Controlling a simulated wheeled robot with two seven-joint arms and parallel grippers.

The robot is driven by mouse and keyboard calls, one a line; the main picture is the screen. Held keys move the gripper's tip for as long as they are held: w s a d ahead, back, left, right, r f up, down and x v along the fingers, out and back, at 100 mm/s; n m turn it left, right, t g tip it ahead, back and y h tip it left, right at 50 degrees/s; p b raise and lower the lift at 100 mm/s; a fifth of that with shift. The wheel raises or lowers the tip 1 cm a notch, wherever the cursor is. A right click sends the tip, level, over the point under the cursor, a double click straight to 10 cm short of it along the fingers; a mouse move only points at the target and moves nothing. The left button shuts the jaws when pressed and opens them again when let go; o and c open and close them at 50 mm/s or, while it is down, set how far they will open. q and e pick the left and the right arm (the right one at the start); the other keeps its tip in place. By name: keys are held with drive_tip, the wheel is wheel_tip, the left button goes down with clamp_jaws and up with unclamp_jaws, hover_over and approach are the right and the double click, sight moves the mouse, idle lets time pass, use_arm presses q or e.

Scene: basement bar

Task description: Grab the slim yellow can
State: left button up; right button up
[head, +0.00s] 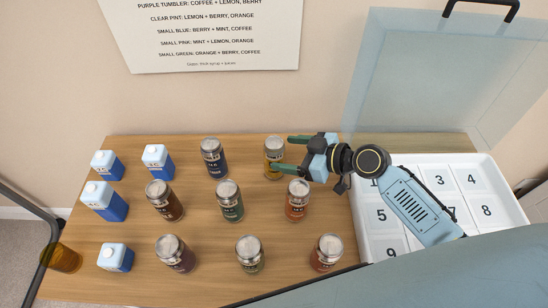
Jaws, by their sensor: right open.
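The slim yellow can (273,164) stands upright in the back row on the wooden table, the rightmost can of that row. It has a silver top and a yellow label. My right gripper (288,153) reaches in from the right, its two dark green fingers pointing left at the can. The fingers are apart, one near the can's top and one lower, overlapping its right side. I cannot tell whether they touch it. My left gripper does not show.
Other cans stand near: a dark blue one (214,162) to the left, an orange one (297,205) in front. Several blue-and-white cartons (104,205) stand at left. A white numbered tray (505,190) lies at right under my arm, with a clear panel (400,70) behind it.

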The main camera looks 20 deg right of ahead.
sight(269, 151)
drive_tip(key=shift+s+a+x, duration=0.1)
drive_tip(key=shift+a+x, duration=0.05)
drive_tip(key=shift+x, duration=1.3)
drive_tip(key=shift+s+a+x, duration=0.1)
drive_tip(key=shift+x, duration=1.4)
drive_tip(key=shift+r, duration=0.25)
drive_tip(key=c, duration=1.2)
